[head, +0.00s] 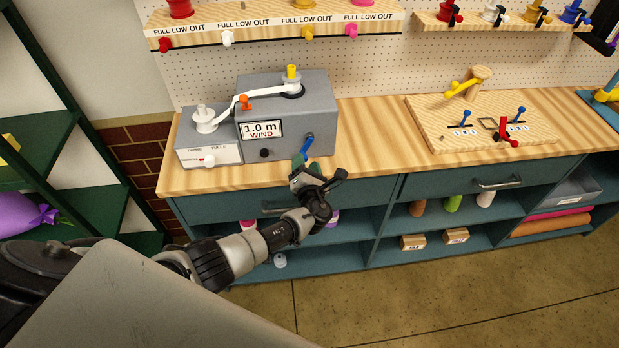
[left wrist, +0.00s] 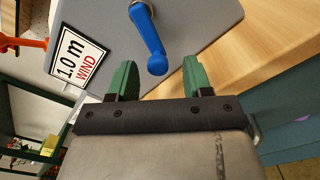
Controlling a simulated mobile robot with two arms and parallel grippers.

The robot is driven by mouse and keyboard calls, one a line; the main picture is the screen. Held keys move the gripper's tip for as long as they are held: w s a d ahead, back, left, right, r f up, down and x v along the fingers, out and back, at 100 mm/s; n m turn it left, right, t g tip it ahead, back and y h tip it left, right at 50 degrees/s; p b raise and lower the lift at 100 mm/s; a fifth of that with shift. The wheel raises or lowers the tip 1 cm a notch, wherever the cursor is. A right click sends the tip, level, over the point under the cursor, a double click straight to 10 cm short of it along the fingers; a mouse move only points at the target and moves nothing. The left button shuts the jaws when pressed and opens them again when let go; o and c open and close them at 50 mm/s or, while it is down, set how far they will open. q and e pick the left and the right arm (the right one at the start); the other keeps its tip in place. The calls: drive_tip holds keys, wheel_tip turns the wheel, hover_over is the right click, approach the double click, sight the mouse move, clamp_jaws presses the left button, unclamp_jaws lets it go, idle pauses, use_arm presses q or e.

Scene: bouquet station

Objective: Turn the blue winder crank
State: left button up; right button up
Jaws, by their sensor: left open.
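The blue winder crank (head: 307,144) is on the front face of the grey winder box (head: 290,110), right of its "1.0 m WIND" sign (head: 262,129). My left gripper (head: 306,167) is just below and in front of the crank. In the left wrist view the crank (left wrist: 149,38) hangs down from its hub, its rounded handle end between and just beyond the two green fingertips of the open gripper (left wrist: 158,82). I see a gap on both sides of the handle, and the jaws hold nothing. My right gripper is not in view.
A white-topped unit (head: 208,152) with a red switch stands left of the winder box. A wooden board (head: 480,125) with small levers lies on the right of the bench. The bench top (head: 370,140) between them is clear. Pegboard shelves with spools hang above.

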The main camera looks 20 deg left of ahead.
use_arm(q)
drive_tip(key=v, duration=0.8)
drive_tip(key=shift+w+d, duration=0.1)
drive_tip(key=shift+w, duration=0.05)
drive_tip(key=s+a+f+n+g+h+b, duration=0.2)
drive_tip(key=s+f+n+g, duration=0.35)
drive_tip(key=f, duration=0.85)
drive_tip(key=s+a+f+n+g+h+b, duration=0.1)
drive_tip(key=s+f+n+g+h+b, duration=0.15)
drive_tip(key=s+f+n, duration=0.7)
drive_tip(key=s+f+n+g+h+b, duration=0.1)
drive_tip(key=s+f+n+g, duration=0.1)
drive_tip(key=s+f+n, duration=0.4)
drive_tip(key=s+d+f+n+g+h+b, duration=0.1)
drive_tip(key=s+f+n, duration=0.6)
drive_tip(key=s, duration=0.8)
drive_tip(key=s+f+n+g+h+b, duration=0.1)
drive_tip(key=s+f+n+g+h, duration=0.1)
drive_tip(key=s+f+n, duration=0.5)
drive_tip(key=s+n+g, duration=0.1)
drive_tip(key=s, duration=0.3)
drive_tip(key=shift+s+d+f+h+b, duration=0.15)
drive_tip(key=shift+d+f+h+b, duration=0.1)
drive_tip(key=shift+d+h+b, duration=0.1)
